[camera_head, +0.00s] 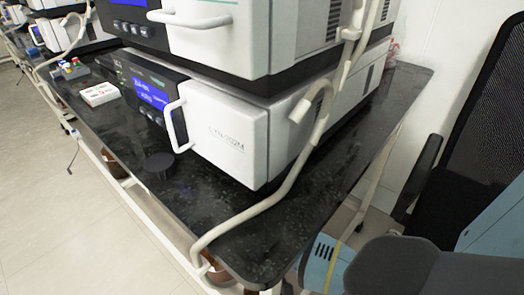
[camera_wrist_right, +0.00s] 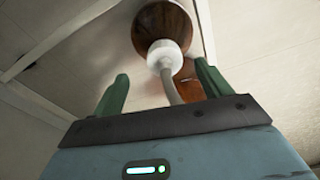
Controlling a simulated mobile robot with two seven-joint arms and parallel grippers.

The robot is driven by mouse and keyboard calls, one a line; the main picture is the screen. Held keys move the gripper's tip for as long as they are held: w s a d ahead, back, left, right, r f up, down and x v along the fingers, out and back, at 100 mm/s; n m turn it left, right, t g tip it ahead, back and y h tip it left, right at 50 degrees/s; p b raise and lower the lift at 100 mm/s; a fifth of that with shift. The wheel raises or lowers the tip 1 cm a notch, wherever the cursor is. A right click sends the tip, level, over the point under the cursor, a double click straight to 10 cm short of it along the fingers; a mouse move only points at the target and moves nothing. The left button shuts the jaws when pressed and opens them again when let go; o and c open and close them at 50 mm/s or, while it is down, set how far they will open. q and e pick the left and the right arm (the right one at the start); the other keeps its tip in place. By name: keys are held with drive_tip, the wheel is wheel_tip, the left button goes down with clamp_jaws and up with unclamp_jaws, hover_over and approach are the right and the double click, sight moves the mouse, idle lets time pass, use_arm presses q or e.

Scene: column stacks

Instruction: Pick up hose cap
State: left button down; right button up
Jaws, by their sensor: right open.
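The hose cap (camera_wrist_right: 164,52), white and round, sits on the neck of a brown bottle (camera_wrist_right: 160,20) in the right wrist view. A pale grey hose (camera_wrist_right: 172,88) runs from the cap towards my gripper. My right gripper (camera_wrist_right: 161,70) has two green fingers spread open, with the cap beyond and between their tips. Nothing is held. In the head view, part of a brown bottle (camera_head: 219,277) shows below the table's front corner, but its cap is hard to make out there. My right arm reaches in at the lower right, with its fingers hidden. My left gripper is not in view.
A black table (camera_head: 330,190) carries stacked white instruments (camera_head: 225,125). A pale hose (camera_head: 275,195) drapes over the table corner. A dark chair (camera_head: 485,130) stands at the right.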

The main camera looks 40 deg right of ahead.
drive_tip(key=shift+w, duration=0.1)
drive_tip(key=shift+w+a+f, duration=0.1)
drive_tip(key=shift+f, duration=0.3)
drive_tip(key=f+b, duration=0.1)
drive_tip(key=f, duration=0.1)
drive_tip(key=w+f+b, duration=0.1)
drive_tip(key=f+b, duration=0.1)
drive_tip(key=shift+a+f, duration=0.1)
drive_tip(key=shift+f, duration=0.1)
drive_tip(key=shift+r, duration=0.15)
drive_tip(key=c, duration=1.1)
